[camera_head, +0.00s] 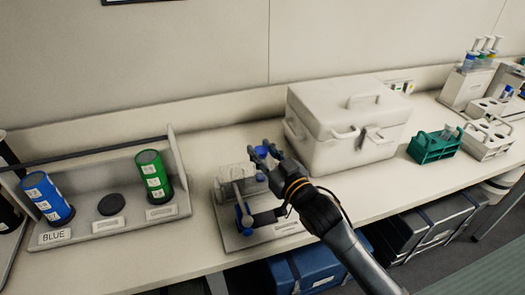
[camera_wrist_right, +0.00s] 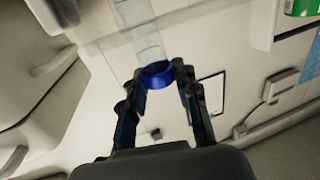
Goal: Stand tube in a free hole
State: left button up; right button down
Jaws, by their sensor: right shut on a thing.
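My right gripper (camera_head: 263,151) is above the counter, left of the white lidded box. It is shut on a tube whose blue cap (camera_head: 262,153) shows between the fingers. In the right wrist view the fingers (camera_wrist_right: 160,88) close around the blue cap (camera_wrist_right: 156,75), and the clear tube body (camera_wrist_right: 146,35) extends toward the top edge. Racks with holes stand at the right: a green rack (camera_head: 420,151) and a white rack (camera_head: 480,149). Their individual holes are too small to judge fully. My left gripper is not in view.
Below my right gripper is a grey stand (camera_head: 232,239) with blue parts. The white box (camera_head: 345,120) stands between it and the racks. A holder (camera_head: 95,226) at left bears a blue bottle (camera_head: 48,197) and a green bottle (camera_head: 154,176). Bare counter lies before the box.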

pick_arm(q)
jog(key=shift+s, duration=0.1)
pick_arm(e)
jog(key=shift+f, duration=0.15)
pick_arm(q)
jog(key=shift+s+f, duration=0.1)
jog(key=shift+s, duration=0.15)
pick_arm(e)
jog(key=c, duration=1)
grip_release()
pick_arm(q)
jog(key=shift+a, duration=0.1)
pick_arm(e)
jog(key=shift+s, duration=0.1)
pick_arm(q)
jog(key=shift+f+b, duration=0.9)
jog(key=shift+b, duration=0.05)
pick_arm(e)
jog(key=v, duration=1.2)
